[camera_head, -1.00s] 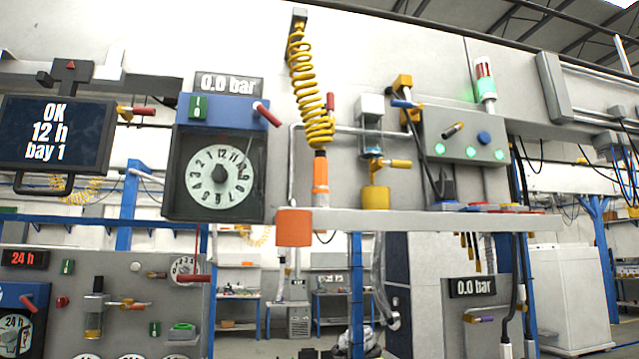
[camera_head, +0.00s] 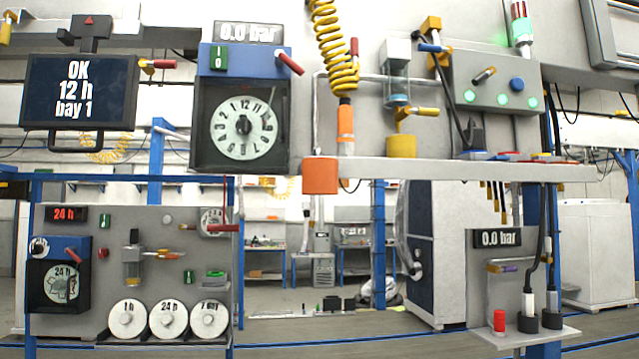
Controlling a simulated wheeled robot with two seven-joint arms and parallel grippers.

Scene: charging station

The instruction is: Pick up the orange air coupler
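The orange air coupler (camera_head: 345,122) hangs upright at the lower end of the yellow coiled hose (camera_head: 334,50), in the upper middle of the head view. It is just above the grey shelf and beside the orange block (camera_head: 320,176) on the shelf's front edge. I cannot tell whether its lower end touches the shelf. Neither of my grippers shows in the head view.
A dial box (camera_head: 243,130) with a red lever (camera_head: 290,63) stands left of the coupler. A clear cylinder with a yellow base (camera_head: 401,146) stands to the right. The grey shelf (camera_head: 480,170) runs rightward. Open floor shows below.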

